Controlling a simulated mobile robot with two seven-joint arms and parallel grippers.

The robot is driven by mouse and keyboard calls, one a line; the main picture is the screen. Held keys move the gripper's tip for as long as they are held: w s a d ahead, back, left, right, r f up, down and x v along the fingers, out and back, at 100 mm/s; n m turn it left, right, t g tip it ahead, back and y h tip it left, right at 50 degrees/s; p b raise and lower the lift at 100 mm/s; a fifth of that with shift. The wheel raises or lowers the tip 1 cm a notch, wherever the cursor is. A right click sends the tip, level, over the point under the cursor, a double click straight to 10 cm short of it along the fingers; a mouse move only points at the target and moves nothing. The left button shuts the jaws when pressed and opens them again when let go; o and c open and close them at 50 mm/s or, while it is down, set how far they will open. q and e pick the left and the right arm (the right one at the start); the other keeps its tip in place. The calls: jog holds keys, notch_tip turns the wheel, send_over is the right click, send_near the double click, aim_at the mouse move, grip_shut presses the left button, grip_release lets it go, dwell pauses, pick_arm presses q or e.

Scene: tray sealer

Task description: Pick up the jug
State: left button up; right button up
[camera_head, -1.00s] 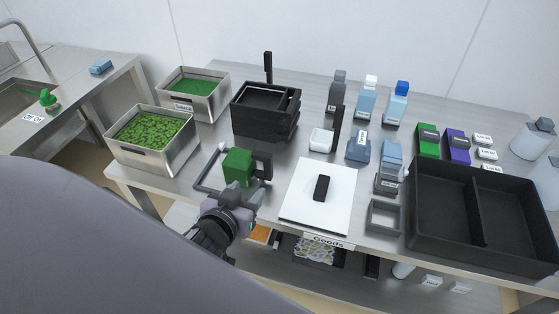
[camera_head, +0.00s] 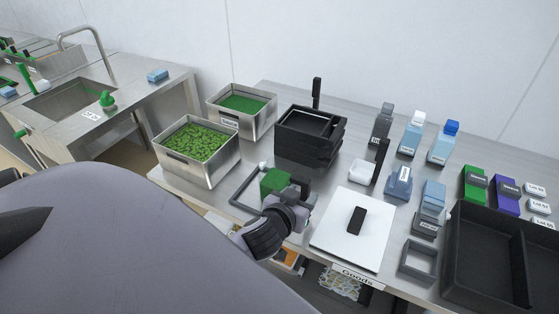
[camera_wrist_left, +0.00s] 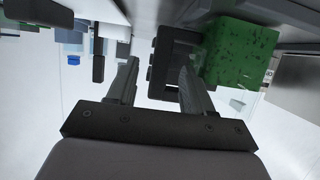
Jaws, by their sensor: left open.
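The jug appears to be the green block-shaped vessel (camera_head: 275,180) near the table's front left edge, beside the lidded white board. In the left wrist view it is the speckled green block (camera_wrist_left: 240,52) with a black handle (camera_wrist_left: 158,62) on its left side. My left gripper (camera_head: 288,190) is just in front of the jug and covers most of its handle in the head view. In the left wrist view the left gripper (camera_wrist_left: 157,78) is open, its two fingers close to the handle. I cannot tell if they touch it. My right gripper is not in view.
Steel bins (camera_head: 208,172) of green contents stand left of the jug. Stacked black trays (camera_head: 308,150) stand behind it. A white board (camera_head: 338,245) with a black handle lies to its right. Bottles and a large black tray (camera_head: 470,262) fill the right side.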

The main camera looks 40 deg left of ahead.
aim_at(304, 193)
pick_arm(q)
jog(key=shift+x, duration=1.75)
grip_shut()
jog(key=shift+r, duration=0.1)
jog(key=shift+r, duration=0.15)
